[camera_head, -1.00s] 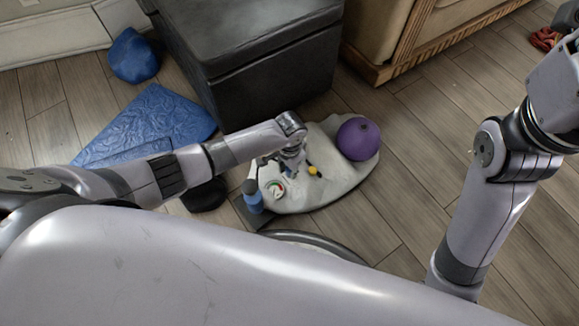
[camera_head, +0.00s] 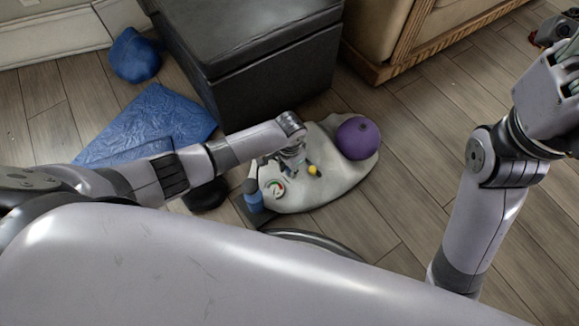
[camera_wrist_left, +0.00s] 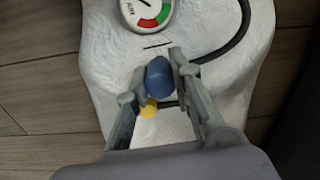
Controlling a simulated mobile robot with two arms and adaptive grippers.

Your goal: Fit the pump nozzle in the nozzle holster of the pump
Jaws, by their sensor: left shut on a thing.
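My left gripper (camera_head: 293,160) is low over a pale, lumpy white piece (camera_head: 335,185) on the floor. In the left wrist view its fingers (camera_wrist_left: 158,85) are shut on a small blue part (camera_wrist_left: 158,77), apparently the pump nozzle. The white surface (camera_wrist_left: 105,65) below carries a round red and green gauge (camera_wrist_left: 147,10), a dark slit and a black hose (camera_wrist_left: 232,45). This looks like the pump. A yellow knob (camera_wrist_left: 150,108) shows just below the blue part. I cannot make out the holster. My right gripper (camera_head: 568,75) is partly cut off at the right edge.
A purple ball (camera_head: 358,138) sits on the white piece's far right. A blue bottle-like thing (camera_head: 253,198) stands at its left. A black ottoman (camera_head: 250,55) is behind. A blue sheet (camera_head: 150,125) lies left. The floor (camera_head: 420,160) between the white piece and my right arm is clear.

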